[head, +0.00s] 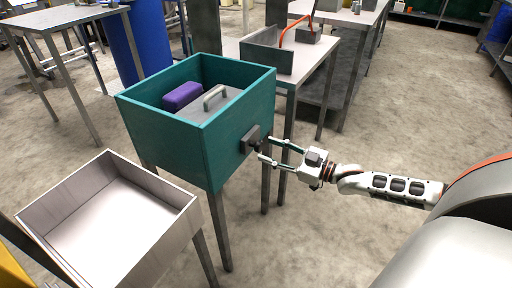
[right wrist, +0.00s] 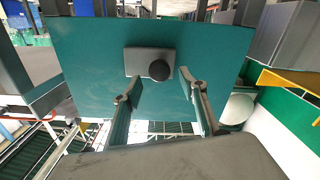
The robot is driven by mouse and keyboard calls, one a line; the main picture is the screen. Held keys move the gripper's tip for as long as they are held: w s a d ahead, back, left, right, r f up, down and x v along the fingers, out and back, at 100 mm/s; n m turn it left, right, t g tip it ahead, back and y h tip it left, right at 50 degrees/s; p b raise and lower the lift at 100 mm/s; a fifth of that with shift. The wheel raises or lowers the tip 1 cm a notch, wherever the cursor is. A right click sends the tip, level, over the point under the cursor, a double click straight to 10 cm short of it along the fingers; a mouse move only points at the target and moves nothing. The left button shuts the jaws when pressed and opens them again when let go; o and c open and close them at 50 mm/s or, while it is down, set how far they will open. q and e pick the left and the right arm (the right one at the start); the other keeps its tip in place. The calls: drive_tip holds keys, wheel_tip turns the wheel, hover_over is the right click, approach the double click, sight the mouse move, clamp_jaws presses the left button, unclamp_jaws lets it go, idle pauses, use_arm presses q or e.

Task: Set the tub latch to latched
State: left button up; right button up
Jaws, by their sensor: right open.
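The teal tub (head: 160,140) stands on legs in the middle of the head view. Its latch (head: 249,138) is a grey plate with a dark round knob on the tub's right outer wall. In the right wrist view the latch plate (right wrist: 137,62) and dark knob (right wrist: 160,70) face me on the teal wall. My right gripper (head: 266,149) is open and empty, pointing at the latch. Its fingertips (right wrist: 158,88) are spread either side of the knob's line and show slightly below it; I cannot tell whether they touch. My left gripper is not in view.
A grey lid or block with a handle (head: 215,98) and a purple block (head: 184,95) sit in the tub. An open white tray (head: 105,215) stands front left. A table (head: 310,75) with a grey holder (head: 266,55) is behind.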

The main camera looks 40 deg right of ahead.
sight(261, 147)
drive_tip(key=x, duration=0.3)
drive_tip(key=shift+f+b, duration=0.15)
drive_tip(key=shift+b, duration=0.2)
drive_tip(key=shift+w+a, duration=0.25)
drive_tip(key=shift+w, duration=0.25)
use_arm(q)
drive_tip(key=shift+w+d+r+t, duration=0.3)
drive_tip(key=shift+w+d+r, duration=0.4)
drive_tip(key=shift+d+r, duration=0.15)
use_arm(e)
drive_tip(key=shift+w, duration=0.2)
